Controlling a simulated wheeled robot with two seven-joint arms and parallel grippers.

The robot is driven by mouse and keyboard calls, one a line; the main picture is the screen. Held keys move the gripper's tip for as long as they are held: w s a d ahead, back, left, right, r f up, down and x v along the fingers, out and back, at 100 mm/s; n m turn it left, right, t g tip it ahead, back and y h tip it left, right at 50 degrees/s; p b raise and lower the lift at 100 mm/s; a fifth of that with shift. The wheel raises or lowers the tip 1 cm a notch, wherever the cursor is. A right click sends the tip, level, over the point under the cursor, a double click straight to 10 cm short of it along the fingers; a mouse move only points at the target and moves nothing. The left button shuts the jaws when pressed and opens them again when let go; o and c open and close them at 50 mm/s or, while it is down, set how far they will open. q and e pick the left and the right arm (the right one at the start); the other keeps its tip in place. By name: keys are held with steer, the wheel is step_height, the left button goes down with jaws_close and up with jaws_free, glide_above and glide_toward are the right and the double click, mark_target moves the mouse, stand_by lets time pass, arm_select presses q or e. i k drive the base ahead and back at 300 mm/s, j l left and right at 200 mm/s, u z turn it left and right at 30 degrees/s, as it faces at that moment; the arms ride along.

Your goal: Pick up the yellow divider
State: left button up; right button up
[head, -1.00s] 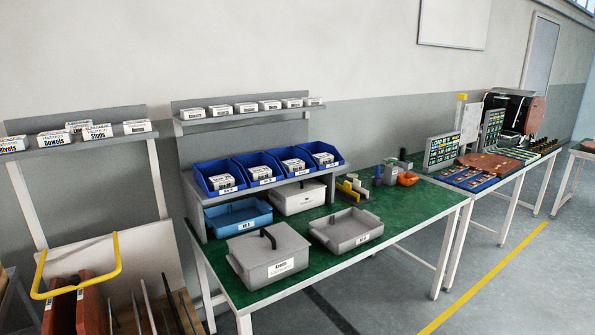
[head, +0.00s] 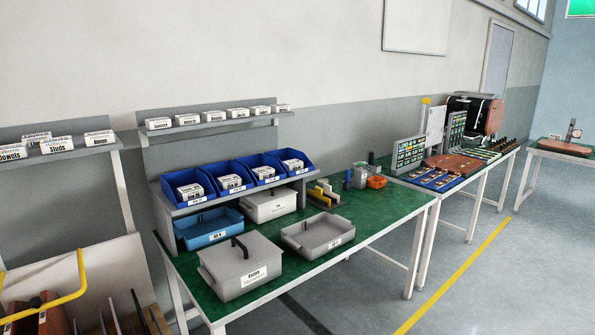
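Small upright yellow pieces (head: 329,191) stand in a dark holder on the green-topped table (head: 375,222), right of the white lidded box. One of them may be the yellow divider, but they are too small to tell. Neither of my grippers shows in the head view, and the table is some distance ahead.
On the table stand a grey lidded bin (head: 240,268), an open grey tray (head: 318,233), a blue tray (head: 208,229) and a white box (head: 268,205). Blue bins (head: 227,177) fill the shelf. An orange container (head: 376,182) sits farther right. The floor at right is clear.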

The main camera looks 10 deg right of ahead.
mark_target(317, 192)
steer(key=i+l, duration=0.3)
steer(key=l, duration=0.15)
steer(key=i+l+u, duration=0.15)
steer(key=i+l, duration=0.15)
steer(key=l, duration=0.15)
steer(key=i+l, duration=0.3)
steer(key=l, duration=0.15)
steer(key=u, duration=0.05)
